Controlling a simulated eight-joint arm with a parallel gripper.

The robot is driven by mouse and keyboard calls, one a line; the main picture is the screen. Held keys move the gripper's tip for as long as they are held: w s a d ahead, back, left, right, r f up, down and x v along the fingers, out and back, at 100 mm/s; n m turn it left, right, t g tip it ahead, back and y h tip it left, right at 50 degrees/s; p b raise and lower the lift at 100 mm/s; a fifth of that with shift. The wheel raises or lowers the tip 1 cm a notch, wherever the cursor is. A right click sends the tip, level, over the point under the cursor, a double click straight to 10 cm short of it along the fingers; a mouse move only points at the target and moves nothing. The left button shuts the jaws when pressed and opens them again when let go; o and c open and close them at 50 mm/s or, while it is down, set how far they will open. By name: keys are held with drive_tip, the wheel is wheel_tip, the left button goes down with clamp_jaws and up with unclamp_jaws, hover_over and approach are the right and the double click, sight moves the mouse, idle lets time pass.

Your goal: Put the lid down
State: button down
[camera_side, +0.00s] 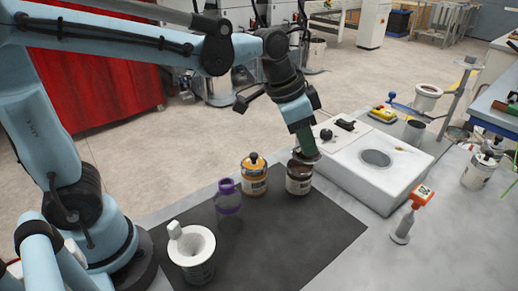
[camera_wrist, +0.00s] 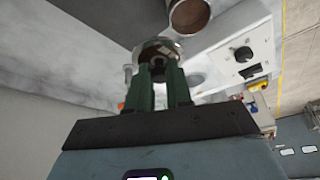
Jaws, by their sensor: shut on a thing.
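The lid (camera_side: 308,157) is a round dark disc at the tip of my gripper (camera_side: 306,148) in the side view. It also shows in the wrist view (camera_wrist: 158,47), between and beyond my green fingertips (camera_wrist: 160,75), which are shut on its knob. An open jar with a dark rim and pale label (camera_side: 299,182) stands upright just below the lid in the side view. In the wrist view an open jar with a brown inside (camera_wrist: 188,16) lies beyond the lid, up and right, apart from it in the picture. The exact height gap is unclear.
A yellow jar with a knobbed lid (camera_side: 254,182) and a purple-topped bottle (camera_side: 228,198) stand left of the open jar. A white machine (camera_side: 350,172) stands close on the right. The mat's front right is clear.

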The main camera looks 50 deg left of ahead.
drive_tip(key=s+d+r, duration=0.3)
drive_tip(key=s+d, duration=0.1)
drive_tip(key=s+d+f+m+g+h, duration=0.1)
drive_tip(key=s+d+f+m+h, duration=0.15)
drive_tip(key=d+f+m, duration=0.55)
drive_tip(key=w+a+f+n, duration=0.1)
drive_tip(key=w+f, duration=0.1)
drive_tip(key=w, duration=0.1)
drive_tip(key=w+a+f, duration=0.1)
drive_tip(key=w+f, duration=0.1)
drive_tip(key=w, duration=0.1)
drive_tip(key=w+a+f+n+y, duration=0.1)
drive_tip(key=w+a+f, duration=0.1)
drive_tip(key=w, duration=0.1)
drive_tip(key=shift+n, duration=0.3)
drive_tip(key=shift+a+f, duration=0.1)
drive_tip(key=shift+f, duration=1.95)
drive_tip(key=shift+f, duration=0.15)
drive_tip(key=c, duration=1)
unclamp_jaws()
drive_tip(key=shift+c, duration=0.2)
